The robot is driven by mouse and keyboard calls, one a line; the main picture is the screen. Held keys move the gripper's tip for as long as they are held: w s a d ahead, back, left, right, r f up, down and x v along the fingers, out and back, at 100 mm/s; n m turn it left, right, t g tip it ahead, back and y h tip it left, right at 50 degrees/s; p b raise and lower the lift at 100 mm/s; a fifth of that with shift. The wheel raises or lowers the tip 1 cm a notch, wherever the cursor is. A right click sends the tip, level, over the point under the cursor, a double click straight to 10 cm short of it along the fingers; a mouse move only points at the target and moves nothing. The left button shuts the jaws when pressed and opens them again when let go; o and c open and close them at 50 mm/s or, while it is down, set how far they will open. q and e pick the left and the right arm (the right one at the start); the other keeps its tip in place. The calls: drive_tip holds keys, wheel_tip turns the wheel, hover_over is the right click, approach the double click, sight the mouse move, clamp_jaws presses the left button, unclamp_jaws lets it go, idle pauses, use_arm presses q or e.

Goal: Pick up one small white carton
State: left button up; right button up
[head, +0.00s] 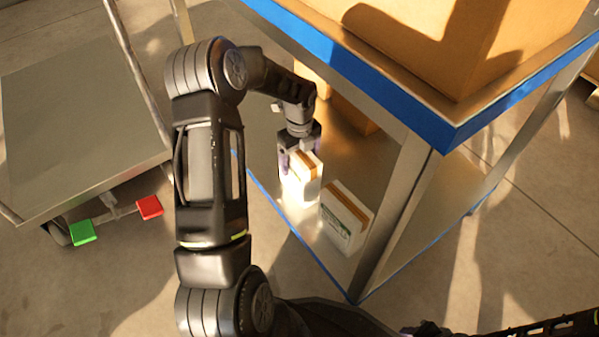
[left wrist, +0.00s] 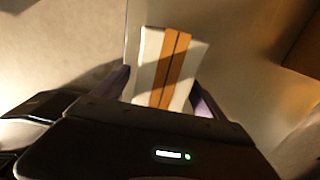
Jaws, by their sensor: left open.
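A small white carton (head: 304,186) with an orange-brown stripe on top stands on the lower metal shelf of the blue-edged table. My left gripper (head: 299,156) is over it, pointing down. In the left wrist view the carton (left wrist: 168,68) lies between the two fingers of the left gripper (left wrist: 160,88), which are open, one on each side. Whether the fingers touch the carton I cannot tell. A second white carton (head: 345,216) with green print stands on the shelf just to the right. My right gripper is not in view.
The blue-edged tabletop (head: 370,85) overhangs the shelf and bears a large cardboard box (head: 430,45). A metal leg (head: 400,200) stands right of the second carton. Brown boxes (head: 352,113) sit deeper on the shelf. A grey cart (head: 80,130) with green and red pedals stands left.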

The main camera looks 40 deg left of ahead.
use_arm(q)
drive_tip(key=shift+c, duration=0.3)
clamp_jaws()
idle(0.5)
drive_tip(key=shift+w, duration=0.1)
